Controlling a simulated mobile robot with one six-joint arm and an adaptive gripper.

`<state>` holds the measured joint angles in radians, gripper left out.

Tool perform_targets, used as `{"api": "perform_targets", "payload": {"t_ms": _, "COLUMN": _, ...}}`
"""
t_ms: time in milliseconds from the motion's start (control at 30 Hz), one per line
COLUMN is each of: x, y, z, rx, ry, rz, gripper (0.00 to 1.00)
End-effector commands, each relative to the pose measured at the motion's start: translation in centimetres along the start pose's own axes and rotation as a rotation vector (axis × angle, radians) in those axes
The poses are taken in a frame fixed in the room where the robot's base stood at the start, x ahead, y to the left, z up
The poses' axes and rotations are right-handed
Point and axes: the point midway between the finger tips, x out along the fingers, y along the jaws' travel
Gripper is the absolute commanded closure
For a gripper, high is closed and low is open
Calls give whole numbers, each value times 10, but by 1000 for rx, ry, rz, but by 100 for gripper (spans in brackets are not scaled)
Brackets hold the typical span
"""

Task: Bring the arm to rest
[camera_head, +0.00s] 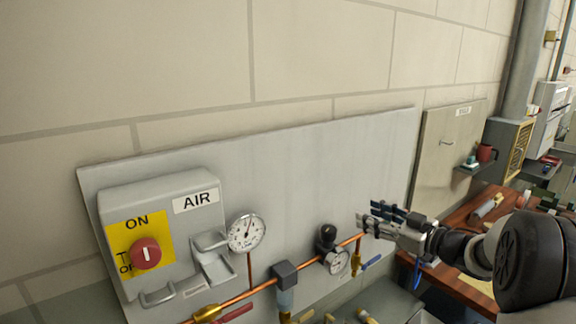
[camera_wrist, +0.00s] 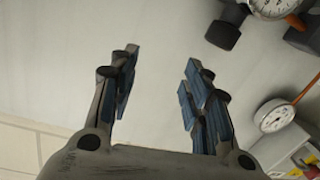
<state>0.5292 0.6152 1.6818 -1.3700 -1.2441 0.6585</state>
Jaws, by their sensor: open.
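My gripper (camera_head: 372,220) is at the right in the head view, in front of the right part of a grey wall panel (camera_head: 300,180). In the wrist view my gripper (camera_wrist: 158,88) shows two blue-padded fingers spread apart. Nothing is between them except the pale panel surface (camera_wrist: 155,30) behind. My arm reaches in from the right edge of the head view.
Left on the panel are a grey box with a red knob (camera_head: 146,253), an AIR label (camera_head: 196,200) and a gauge (camera_head: 246,232). A copper pipe (camera_head: 262,289) with a black regulator (camera_head: 326,238) runs close to my gripper. A wooden bench (camera_head: 470,210) lies at right.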

Motion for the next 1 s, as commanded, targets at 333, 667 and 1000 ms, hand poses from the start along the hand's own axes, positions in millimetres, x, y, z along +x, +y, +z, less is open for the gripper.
{"api": "perform_targets", "payload": {"t_ms": 333, "x": -29, "y": 13, "z": -80, "rx": -74, "ry": -244, "rz": 524, "gripper": 56}}
{"api": "perform_targets", "payload": {"t_ms": 667, "x": -129, "y": -80, "z": -65, "rx": 131, "ry": -578, "rz": 773, "gripper": 56}}
{"api": "perform_targets", "payload": {"t_ms": 1000, "x": -222, "y": -251, "z": 2, "rx": 423, "ry": -934, "rz": 660, "gripper": 56}}
